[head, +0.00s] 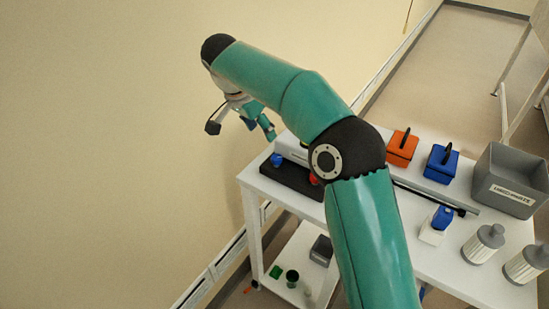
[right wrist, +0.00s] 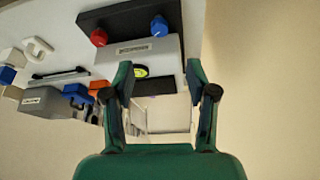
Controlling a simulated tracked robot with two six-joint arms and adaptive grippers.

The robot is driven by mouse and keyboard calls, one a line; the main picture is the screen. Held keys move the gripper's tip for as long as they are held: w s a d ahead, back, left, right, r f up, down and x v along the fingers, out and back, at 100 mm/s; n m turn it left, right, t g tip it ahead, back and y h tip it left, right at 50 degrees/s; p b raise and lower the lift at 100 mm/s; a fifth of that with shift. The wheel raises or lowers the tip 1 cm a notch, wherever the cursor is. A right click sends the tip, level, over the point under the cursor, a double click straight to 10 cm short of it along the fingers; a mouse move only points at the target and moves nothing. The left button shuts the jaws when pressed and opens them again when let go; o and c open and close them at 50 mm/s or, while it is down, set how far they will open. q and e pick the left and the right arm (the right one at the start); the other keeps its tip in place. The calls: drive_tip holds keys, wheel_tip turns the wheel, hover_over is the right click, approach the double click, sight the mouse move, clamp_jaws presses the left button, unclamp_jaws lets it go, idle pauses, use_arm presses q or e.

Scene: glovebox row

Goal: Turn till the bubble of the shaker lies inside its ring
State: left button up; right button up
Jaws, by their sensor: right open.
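The shaker appears to be the light grey body with a label (right wrist: 160,57) and a black slab (right wrist: 130,14) in the right wrist view. The slab carries a red knob (right wrist: 99,37) and a blue knob (right wrist: 159,26). A yellow-green round spot (right wrist: 140,71), perhaps the bubble level, shows at the body's edge; bubble and ring are too small to tell apart. In the head view the black slab (head: 292,182) lies at the table's left end, partly behind my right arm. My right gripper (head: 265,125) is open and empty, above and beyond that end. My left gripper is out of view.
On the white table stand an orange box (head: 402,150), a blue box (head: 441,163), a grey labelled bin (head: 513,182), a blue-capped white bottle (head: 432,234) and two ribbed grey cylinders (head: 484,243). A lower shelf holds small items. The wall (head: 100,150) is close on the left.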

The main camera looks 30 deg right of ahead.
sight(276, 158)
drive_tip(key=x, duration=1.3)
drive_tip(key=shift+d+f+p, duration=0.1)
drive_tip(key=shift+f+p, duration=0.2)
drive_tip(key=shift+p, duration=0.1)
clamp_jaws()
